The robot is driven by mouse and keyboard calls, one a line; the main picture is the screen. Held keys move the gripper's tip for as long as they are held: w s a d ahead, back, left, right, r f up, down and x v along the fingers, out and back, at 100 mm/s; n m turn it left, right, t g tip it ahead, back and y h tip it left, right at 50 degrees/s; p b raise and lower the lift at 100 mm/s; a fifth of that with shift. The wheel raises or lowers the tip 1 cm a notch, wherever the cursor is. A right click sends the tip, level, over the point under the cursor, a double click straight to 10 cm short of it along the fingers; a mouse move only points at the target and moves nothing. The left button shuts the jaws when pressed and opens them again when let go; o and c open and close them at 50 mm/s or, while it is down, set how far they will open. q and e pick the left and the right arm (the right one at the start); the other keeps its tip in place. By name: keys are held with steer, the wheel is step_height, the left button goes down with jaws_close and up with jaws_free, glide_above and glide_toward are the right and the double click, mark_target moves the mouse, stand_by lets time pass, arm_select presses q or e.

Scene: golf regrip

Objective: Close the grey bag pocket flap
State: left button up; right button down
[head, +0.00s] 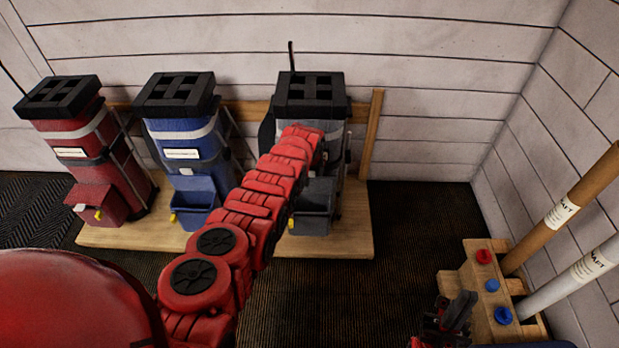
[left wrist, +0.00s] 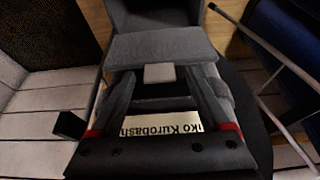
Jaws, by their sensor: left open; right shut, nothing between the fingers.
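The grey bag (head: 331,139) stands upright on the wooden stand, right of the other two bags. Its pocket (head: 313,222) is low on its front. In the left wrist view the grey flap (left wrist: 160,46) appears raised against the bag front, with a pale tab (left wrist: 160,73) on it. The pocket's dark hollow (left wrist: 160,14) shows at the top edge. My left gripper (left wrist: 160,78) is open, its fingers on either side of the tab; I cannot tell whether they touch. In the head view my left forearm hides it. My right gripper (head: 461,308) is shut and empty at bottom right.
A blue bag (head: 183,137) and a red bag (head: 73,134) share the wooden stand (head: 349,243). A wooden block (head: 459,267) with coloured caps and paper tubes (head: 556,212) stands at the right, near my right gripper. The dark floor between is clear.

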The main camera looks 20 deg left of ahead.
arm_select(q)
steer(key=shift+w+f, duration=0.1)
steer(key=shift+f, duration=0.05)
jaws_close()
stand_by(0.4)
stand_by(1.1)
